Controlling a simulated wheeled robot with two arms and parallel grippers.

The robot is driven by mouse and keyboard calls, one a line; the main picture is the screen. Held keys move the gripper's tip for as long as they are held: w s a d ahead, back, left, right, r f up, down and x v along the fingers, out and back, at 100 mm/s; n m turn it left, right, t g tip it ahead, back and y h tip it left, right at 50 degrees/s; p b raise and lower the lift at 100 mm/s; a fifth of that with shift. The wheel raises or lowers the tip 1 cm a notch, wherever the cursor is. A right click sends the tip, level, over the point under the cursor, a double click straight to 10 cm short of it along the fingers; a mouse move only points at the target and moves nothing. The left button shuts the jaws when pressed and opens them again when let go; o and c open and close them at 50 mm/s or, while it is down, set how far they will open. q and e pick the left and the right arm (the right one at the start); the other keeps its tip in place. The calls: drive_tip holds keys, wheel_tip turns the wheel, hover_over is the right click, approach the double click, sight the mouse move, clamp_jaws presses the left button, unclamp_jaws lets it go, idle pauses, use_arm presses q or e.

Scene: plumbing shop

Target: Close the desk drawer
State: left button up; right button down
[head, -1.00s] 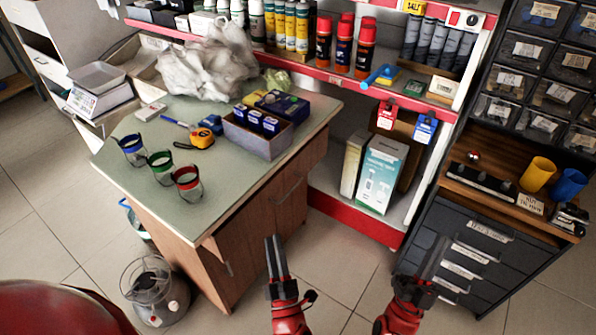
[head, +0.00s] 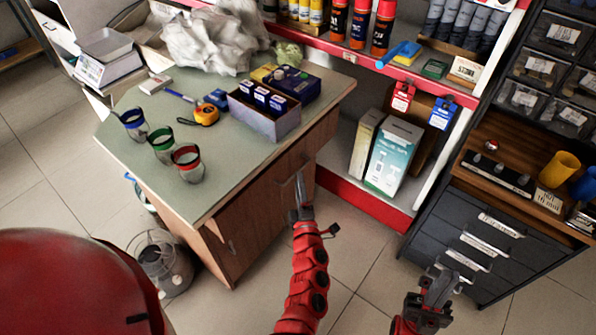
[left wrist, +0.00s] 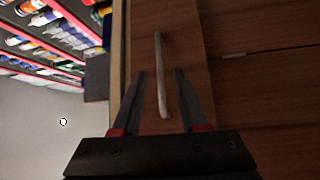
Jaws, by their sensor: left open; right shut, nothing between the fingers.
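The desk (head: 235,195) has a pale green top and brown wooden sides. Its drawer front (head: 320,137) is under the top edge; the same drawer front fills the middle of the left wrist view (left wrist: 187,50). How far it stands out is hard to tell. A slim metal bar handle (left wrist: 161,80) shows between my left fingers in the left wrist view. My left gripper (head: 299,184) is open in front of the drawer, its fingers on either side of the handle, without a visible grip. My right gripper (head: 444,274) is shut and empty, near the grey drawer cabinet.
Glass jars (head: 187,165), a tape measure (head: 205,114) and a box of blue packs (head: 262,112) stand on the desk. A blender-like appliance (head: 162,262) is on the floor at left. The red-edged shelf (head: 365,200) and grey drawer cabinet (head: 478,240) flank the floor at right.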

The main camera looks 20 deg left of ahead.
sight(298, 170)
use_arm(q)
drive_tip(key=x, duration=0.5)
drive_tip(key=shift+c, duration=0.2)
clamp_jaws()
drive_tip(key=shift+f, duration=0.1)
idle(1.1)
